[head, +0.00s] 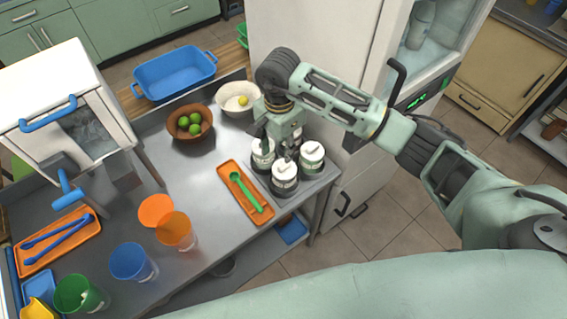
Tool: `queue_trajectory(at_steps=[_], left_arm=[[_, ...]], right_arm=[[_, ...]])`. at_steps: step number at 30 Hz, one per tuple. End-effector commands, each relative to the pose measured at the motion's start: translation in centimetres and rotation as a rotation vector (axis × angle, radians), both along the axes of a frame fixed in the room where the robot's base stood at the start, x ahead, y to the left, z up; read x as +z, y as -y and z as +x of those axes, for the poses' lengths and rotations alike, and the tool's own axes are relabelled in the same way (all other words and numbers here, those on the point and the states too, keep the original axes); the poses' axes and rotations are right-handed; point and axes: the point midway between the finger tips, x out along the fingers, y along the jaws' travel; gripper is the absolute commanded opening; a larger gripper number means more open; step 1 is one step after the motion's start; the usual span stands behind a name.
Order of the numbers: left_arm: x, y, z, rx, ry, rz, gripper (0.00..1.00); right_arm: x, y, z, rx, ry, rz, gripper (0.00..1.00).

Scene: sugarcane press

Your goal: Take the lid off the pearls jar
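Several jars with white lids stand close together in a dark holder (262,182) at the right end of the counter. I see a left jar (262,160), a front jar (285,181) and a right jar (312,156); another behind them is mostly hidden by my gripper. The labels are too small to read, so I cannot tell which is the pearls jar. My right gripper (278,147) points down over the jars, its fingers close to the lids. I cannot tell whether it touches or grips one. My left gripper is not in view.
An orange tray (230,178) with a green spoon (243,190) lies left of the jars. Behind are a brown bowl (174,133) of limes and a white bowl (226,108). Coloured cups (134,263) stand at the front left. A tall white machine (345,178) stands right of the counter.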

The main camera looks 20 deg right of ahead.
Motion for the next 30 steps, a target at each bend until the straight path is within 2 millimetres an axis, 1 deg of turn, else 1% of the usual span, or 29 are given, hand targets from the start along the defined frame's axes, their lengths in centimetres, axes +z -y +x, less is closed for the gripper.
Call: queue_trajectory(at_steps=[1, 5, 11, 12, 15, 18, 23, 26, 30], left_arm=[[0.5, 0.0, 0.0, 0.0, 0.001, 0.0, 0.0], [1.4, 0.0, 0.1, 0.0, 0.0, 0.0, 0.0], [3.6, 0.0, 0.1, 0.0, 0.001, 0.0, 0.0], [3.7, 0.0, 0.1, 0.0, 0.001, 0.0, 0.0], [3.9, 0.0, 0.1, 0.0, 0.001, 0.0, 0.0], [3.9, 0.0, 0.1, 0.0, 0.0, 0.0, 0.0], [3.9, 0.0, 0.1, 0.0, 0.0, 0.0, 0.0], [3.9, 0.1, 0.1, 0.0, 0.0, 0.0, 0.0], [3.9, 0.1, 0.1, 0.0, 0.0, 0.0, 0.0]], right_arm=[[-0.5, 0.0, -0.2, 0.0, -0.004, 0.002, 0.36], [-1.6, 0.2, -0.3, -0.001, -0.004, 0.005, 0.36], [-4.0, 1.0, -0.6, -0.002, -0.006, 0.005, 0.36], [-4.7, 0.9, -0.5, -0.002, -0.005, 0.008, 0.36], [-5.8, 0.8, -0.5, -0.001, -0.003, 0.008, 0.36], [-6.3, 0.9, -0.4, 0.001, -0.001, 0.006, 0.36], [-6.3, 0.9, -0.4, 0.0, 0.0, 0.007, 0.36], [-6.3, 0.9, -0.4, 0.0, 0.0, 0.007, 0.29], [-6.3, 0.9, -0.4, 0.0, 0.0, 0.007, 0.17]])
